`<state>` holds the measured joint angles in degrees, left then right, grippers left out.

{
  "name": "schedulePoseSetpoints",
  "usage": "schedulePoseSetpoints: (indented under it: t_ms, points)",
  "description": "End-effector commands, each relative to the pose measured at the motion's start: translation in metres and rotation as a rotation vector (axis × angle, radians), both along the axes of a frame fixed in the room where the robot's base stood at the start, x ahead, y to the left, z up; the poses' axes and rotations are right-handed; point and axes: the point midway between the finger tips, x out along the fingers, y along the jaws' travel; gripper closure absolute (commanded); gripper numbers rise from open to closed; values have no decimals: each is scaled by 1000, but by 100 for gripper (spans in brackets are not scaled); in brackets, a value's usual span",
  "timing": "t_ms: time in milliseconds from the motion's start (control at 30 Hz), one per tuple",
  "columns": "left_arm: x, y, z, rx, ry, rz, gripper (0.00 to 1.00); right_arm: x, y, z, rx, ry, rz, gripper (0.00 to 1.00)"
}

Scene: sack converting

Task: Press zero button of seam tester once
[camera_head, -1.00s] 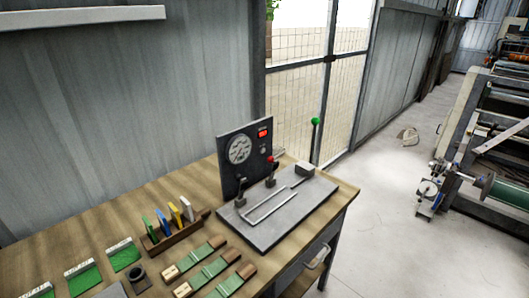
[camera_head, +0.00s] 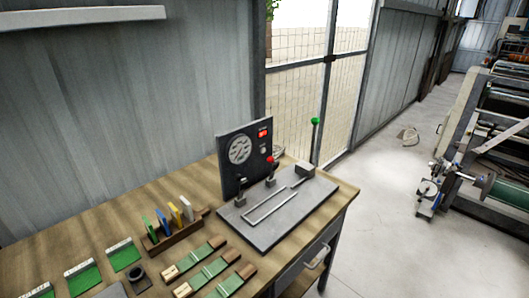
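The seam tester (camera_head: 244,157) stands on the wooden bench, with an upright dark panel at the back of a grey base plate (camera_head: 262,232). A red-topped knob (camera_head: 270,160) and a green-topped lever (camera_head: 315,122) rise from the tester. Any label on the button is too small to read. Neither of my grippers shows in the head view.
The wooden bench (camera_head: 190,200) bears a rack of coloured cards (camera_head: 168,232), several green strips (camera_head: 205,265) and green sample pieces (camera_head: 83,276) left of the tester. A drawer handle (camera_head: 316,257) sticks out at the front. Open floor (camera_head: 385,200) lies to the right, before a large machine (camera_head: 490,150).

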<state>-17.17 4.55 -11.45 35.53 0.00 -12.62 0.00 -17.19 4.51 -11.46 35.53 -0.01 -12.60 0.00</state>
Motion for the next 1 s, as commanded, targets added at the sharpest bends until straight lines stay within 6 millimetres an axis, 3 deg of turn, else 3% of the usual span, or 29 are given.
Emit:
schedulePoseSetpoints:
  t_ms: [33, 267, 1000]
  points:
    - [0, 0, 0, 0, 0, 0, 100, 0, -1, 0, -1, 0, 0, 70]
    - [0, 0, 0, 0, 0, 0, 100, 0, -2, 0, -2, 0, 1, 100]
    - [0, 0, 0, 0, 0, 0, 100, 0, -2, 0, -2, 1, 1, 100]
